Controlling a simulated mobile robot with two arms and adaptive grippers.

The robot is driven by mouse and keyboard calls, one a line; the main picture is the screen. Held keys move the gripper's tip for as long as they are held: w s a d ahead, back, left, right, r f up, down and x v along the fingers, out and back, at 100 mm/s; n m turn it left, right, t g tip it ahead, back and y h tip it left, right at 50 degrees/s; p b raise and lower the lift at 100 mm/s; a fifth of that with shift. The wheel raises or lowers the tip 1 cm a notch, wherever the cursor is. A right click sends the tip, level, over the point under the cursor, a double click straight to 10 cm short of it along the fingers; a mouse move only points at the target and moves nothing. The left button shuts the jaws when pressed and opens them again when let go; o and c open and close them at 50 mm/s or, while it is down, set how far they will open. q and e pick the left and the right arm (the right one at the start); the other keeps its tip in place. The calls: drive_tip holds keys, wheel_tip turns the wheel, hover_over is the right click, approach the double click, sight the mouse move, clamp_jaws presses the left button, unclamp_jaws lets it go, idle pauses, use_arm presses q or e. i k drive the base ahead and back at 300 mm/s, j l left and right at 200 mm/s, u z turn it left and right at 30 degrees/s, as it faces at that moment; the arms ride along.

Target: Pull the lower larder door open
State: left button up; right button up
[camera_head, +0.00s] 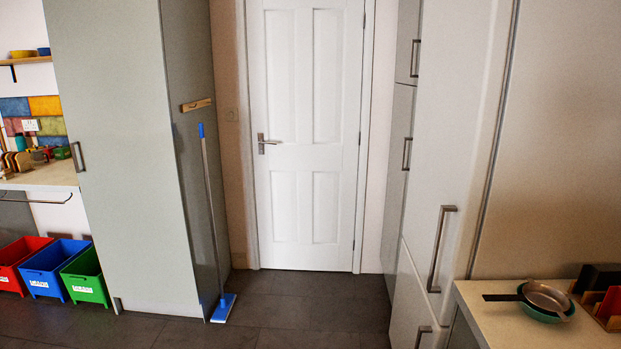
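On the right, beyond a pale tall unit, stands a narrow grey-green cabinet with two doors, one above the other, seen at a steep angle. It looks like the larder, though no label shows. Its lower door (396,185) is shut and has a short vertical metal handle (407,153) near its top. Its upper door (405,30) is also shut, with a handle (414,58) near its bottom edge. The nearer pale unit hides the lower part of the lower door. Neither of my grippers is in view.
The nearer pale unit (455,110) has a long handle (441,248) and another below. A counter (500,325) with pans (547,297) is at right. A white door (310,215) closes the back. A blue mop (222,308) leans on the left cabinet (125,150). The floor between is clear.

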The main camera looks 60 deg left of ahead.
sight(404, 110)
drive_tip(key=u, duration=1.6)
drive_tip(key=i+j+z, duration=0.1)
drive_tip(key=i, duration=0.25)
